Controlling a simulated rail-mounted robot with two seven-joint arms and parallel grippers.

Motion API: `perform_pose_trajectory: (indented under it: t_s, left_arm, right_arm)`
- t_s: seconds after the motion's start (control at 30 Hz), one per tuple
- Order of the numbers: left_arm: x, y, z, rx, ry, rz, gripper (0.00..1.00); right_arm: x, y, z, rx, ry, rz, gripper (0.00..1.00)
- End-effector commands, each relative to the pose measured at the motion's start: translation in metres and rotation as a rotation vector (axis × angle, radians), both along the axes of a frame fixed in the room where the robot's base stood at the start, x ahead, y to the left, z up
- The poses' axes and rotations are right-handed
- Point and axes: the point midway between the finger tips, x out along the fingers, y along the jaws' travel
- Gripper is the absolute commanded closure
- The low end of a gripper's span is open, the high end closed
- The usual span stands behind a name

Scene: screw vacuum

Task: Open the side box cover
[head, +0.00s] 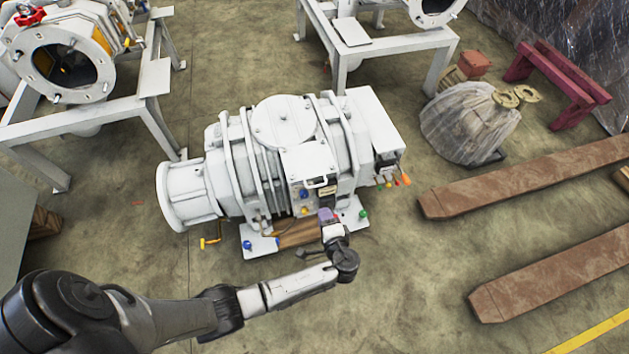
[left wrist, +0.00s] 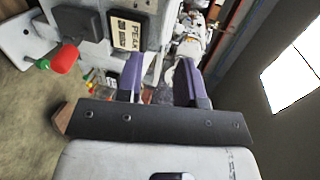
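A white vacuum pump (head: 262,160) stands on the floor in the head view. A white box (head: 309,160) with a small handle (head: 321,184) sits on its near side. A second box with a dark face (head: 388,160) is at the pump's right end; I cannot tell which one the task means. My left gripper (head: 327,214) is just below the handled box, at the pump's lower near side. In the left wrist view its purple fingers (left wrist: 160,78) are apart, with nothing clearly held between them. A lettered label plate (left wrist: 131,31) is just beyond the left finger. My right gripper is not in view.
A red knob (left wrist: 65,60) and a green one (left wrist: 43,65) show in the left wrist view. A yellow valve handle (head: 209,242) sticks out at the pump's lower left. Rusty beams (head: 530,178) lie right. Bare floor lies between pump and beams.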

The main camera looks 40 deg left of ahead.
Motion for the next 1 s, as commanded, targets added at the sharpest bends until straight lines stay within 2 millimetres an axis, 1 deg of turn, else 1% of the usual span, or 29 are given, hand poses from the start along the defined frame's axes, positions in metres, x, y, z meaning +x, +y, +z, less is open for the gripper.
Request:
perform_pose_trajectory:
  t_s: [0.1,0.17,0.27,0.5,0.7,0.8,1.0]
  left_arm:
    - [0.005,0.001,0.006,0.027,-0.037,-0.018,0.66]
    - [0.008,0.004,0.004,0.017,-0.047,-0.022,0.66]
    - [0.014,0.014,0.001,0.013,-0.051,-0.019,0.66]
    - [0.038,0.051,-0.01,0.013,-0.052,-0.017,0.66]
    - [0.056,0.079,-0.017,0.013,-0.05,-0.018,0.66]
    - [0.064,0.091,-0.019,0.012,-0.051,-0.018,0.66]
    - [0.074,0.106,-0.022,0.01,-0.05,-0.019,0.66]
  right_arm:
    - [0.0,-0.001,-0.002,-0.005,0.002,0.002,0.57]
    - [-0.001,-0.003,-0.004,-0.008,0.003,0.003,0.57]
    - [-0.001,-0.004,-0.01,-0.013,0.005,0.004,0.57]
    - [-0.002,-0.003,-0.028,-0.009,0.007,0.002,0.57]
    - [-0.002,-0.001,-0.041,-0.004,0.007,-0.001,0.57]
    - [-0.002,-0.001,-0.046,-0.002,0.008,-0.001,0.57]
    - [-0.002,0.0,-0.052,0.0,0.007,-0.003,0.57]
